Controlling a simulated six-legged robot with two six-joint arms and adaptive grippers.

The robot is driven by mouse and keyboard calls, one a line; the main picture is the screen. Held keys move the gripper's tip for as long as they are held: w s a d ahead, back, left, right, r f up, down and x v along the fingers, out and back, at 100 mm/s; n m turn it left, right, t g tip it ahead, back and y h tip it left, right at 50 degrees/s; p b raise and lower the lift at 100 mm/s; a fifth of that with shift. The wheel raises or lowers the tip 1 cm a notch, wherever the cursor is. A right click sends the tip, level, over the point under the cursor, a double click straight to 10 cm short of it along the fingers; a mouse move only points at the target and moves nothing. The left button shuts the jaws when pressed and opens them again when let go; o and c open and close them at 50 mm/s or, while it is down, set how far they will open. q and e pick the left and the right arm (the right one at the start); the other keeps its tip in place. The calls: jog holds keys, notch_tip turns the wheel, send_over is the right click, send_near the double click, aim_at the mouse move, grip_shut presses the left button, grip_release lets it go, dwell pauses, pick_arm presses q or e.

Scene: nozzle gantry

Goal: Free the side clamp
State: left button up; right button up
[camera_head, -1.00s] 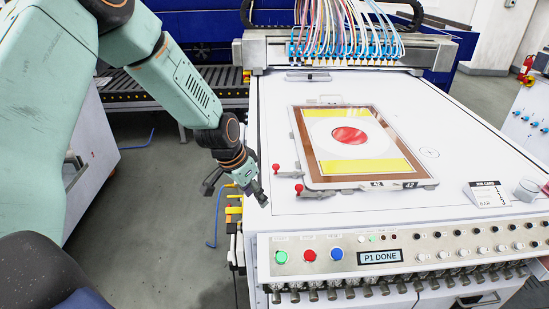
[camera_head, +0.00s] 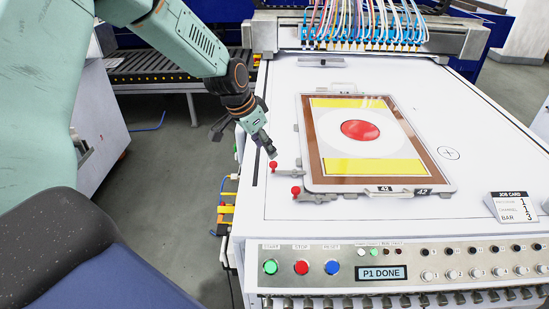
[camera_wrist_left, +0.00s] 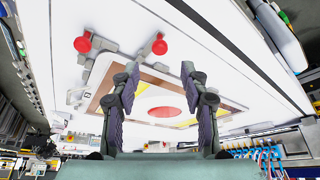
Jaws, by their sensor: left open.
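Two clamps with red ball knobs sit at the left of the framed panel (camera_head: 310,150). The side clamp (camera_head: 273,166) is on the left edge. A second clamp (camera_head: 296,190) is at the front-left corner. My left gripper (camera_head: 270,152) points down just behind the side clamp's knob, close to it in the picture; contact cannot be told. In the left wrist view the gripper (camera_wrist_left: 160,72) is open, with nothing between its fingers. The side clamp's knob (camera_wrist_left: 159,47) appears beyond the fingertips, the other knob (camera_wrist_left: 82,44) to its left. My right gripper is out of view.
A control panel (camera_head: 400,270) with buttons and a display reading "P1 DONE" runs along the front. A job card (camera_head: 513,206) stands at right. The bed between is clear.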

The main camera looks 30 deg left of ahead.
aim_at(273, 163)
pick_arm(q)
jog(key=b+x, duration=0.1)
jog(key=x, duration=0.4)
jog(key=shift+s+f+b, duration=0.15)
jog(key=shift+s+b, duration=0.05)
jog(key=shift+b, duration=0.15)
jog(key=shift+w+d+f, duration=0.25)
jog(key=shift+f, duration=0.1)
jog(key=shift+s+a, duration=0.15)
jog(key=shift+a, duration=0.2)
jog(key=shift+d, duration=0.25)
jog(key=c, duration=0.5)
grip_shut()
